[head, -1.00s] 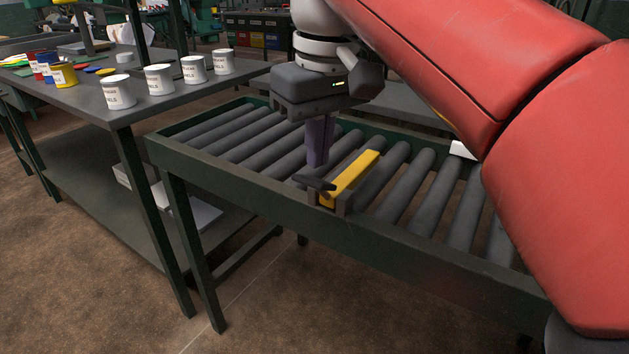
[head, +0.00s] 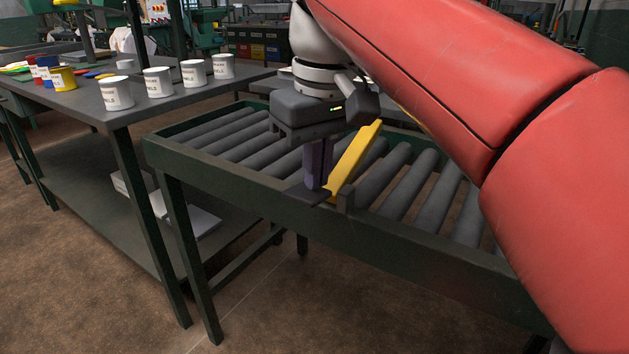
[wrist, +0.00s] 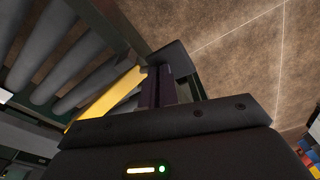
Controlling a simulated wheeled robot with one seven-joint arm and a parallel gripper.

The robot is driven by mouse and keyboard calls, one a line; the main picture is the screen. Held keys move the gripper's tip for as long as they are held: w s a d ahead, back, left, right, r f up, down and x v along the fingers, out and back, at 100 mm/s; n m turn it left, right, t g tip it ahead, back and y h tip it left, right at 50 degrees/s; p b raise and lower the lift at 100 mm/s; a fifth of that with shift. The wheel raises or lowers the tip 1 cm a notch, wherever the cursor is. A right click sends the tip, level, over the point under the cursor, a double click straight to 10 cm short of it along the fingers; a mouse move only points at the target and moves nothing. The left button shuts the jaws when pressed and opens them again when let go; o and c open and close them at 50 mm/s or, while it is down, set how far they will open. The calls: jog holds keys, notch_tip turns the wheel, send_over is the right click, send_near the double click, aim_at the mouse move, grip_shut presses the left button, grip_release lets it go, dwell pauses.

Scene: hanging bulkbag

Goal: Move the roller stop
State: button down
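The roller stop is a yellow bar (head: 354,160) with a dark flat pad (head: 308,195) at its near end, at the near rail of the roller conveyor. The bar is tilted, with its far end raised above the rollers. My gripper (head: 316,186) points down with its fingers close together, their tips at the dark pad. In the wrist view the fingertips (wrist: 160,70) meet the pad (wrist: 172,56), and the yellow bar (wrist: 104,98) runs off to the lower left. I see nothing gripped between the fingers. The exact contact is partly hidden.
The conveyor's green frame (head: 250,195) carries grey rollers (head: 412,188). A workbench (head: 125,112) with white cans (head: 158,82) and coloured pots stands to the left. My red arm covers the right side. The floor in front is clear.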

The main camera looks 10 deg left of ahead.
notch_tip(320, 180, down, 3)
jog(key=shift+w+r+b, duration=0.1)
jog(key=shift+r+b, duration=0.05)
jog(key=shift+b, duration=0.35)
jog(key=shift+r, duration=0.1)
jog(key=shift+d, duration=0.1)
jog(key=shift+s+d+r, duration=0.2)
jog(key=shift+s, duration=0.1)
jog(key=shift+s+d+r, duration=0.35)
jog(key=shift+s+d, duration=0.45)
jog(key=shift+d, duration=0.05)
jog(key=shift+r+p, duration=0.1)
jog(key=shift+p, duration=0.2)
notch_tip(320, 180, up, 8)
jog(key=p, duration=0.2)
jog(key=shift+s+d+f+p, duration=0.2)
jog(key=shift+s+d+p, duration=0.05)
jog(key=shift+p, duration=0.1)
